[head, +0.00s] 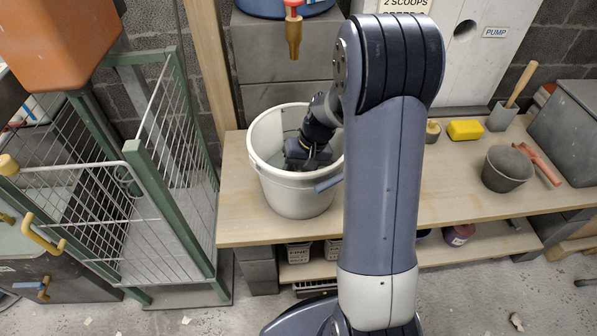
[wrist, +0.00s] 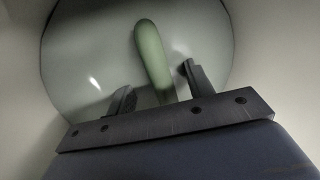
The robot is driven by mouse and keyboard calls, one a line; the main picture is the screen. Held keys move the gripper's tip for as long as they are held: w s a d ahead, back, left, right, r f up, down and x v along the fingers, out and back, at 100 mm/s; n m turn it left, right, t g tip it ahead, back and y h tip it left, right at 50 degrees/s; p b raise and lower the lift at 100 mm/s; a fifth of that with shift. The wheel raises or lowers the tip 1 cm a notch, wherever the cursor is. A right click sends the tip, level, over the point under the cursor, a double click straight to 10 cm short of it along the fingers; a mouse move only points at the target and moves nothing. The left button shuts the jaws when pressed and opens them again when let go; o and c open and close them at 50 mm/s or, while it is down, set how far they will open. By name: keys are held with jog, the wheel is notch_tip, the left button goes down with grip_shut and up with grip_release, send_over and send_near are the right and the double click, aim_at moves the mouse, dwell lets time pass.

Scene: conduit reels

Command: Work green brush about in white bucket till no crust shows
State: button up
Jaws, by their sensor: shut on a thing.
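The white bucket (head: 285,197) stands upright on the wooden bench. My gripper (head: 306,158) reaches down inside it. In the wrist view my gripper (wrist: 160,78) is shut on the green brush (wrist: 152,55), whose pale green rounded handle stands out between the two dark fingers. The brush's bristle end is not visible, and the head view hides the brush behind my gripper. The wrist view also shows the bucket's pale inner wall (wrist: 275,60) and a grey, shiny floor with small bright glints. I make out no clear crust there; much of the inside is hidden.
A green-framed wire cage (head: 150,170) stands left. A red-topped brass nozzle (head: 293,30) hangs above the bucket.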

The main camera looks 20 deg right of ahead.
notch_tip(320, 180, up, 22)
jog(key=p, duration=1.6)
jog(key=shift+r+p, duration=0.2)
jog(key=shift+p, duration=0.1)
dwell(0.5)
notch_tip(320, 180, up, 5)
jog(key=p, duration=0.3)
jog(key=shift+p, duration=0.35)
